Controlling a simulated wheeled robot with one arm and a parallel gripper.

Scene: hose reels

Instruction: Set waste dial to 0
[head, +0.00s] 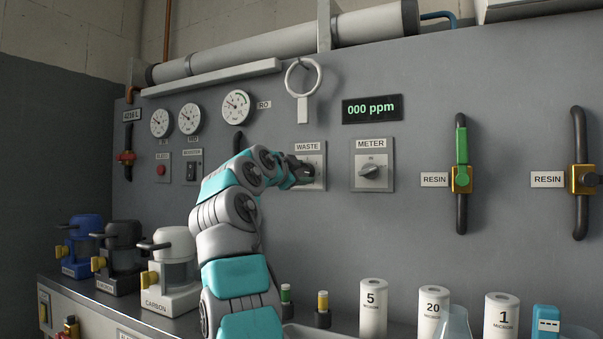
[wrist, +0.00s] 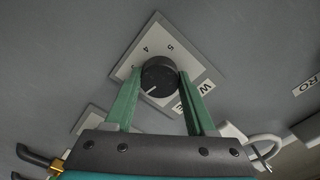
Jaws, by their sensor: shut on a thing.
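The waste dial is a black round knob (wrist: 160,75) on a light square plate (wrist: 133,66) labelled WASTE. In the wrist view the plate appears rotated, with numbers such as 4 and 5 showing along its upper left. A white pointer line on the knob points to the lower left, and I cannot read the number there. My gripper (wrist: 157,88) has its two green fingers on either side of the knob, shut on it. In the head view my gripper (head: 303,173) is at the WASTE plate (head: 314,155) and hides much of the dial.
A METER dial (head: 372,172) sits to the right, under a display (head: 372,109) reading 000 ppm. A white ring (head: 303,78) hangs above the WASTE plate. Gauges (head: 236,106) are at upper left. Filter cartridges (head: 373,308) and canisters (head: 172,268) stand on the counter below.

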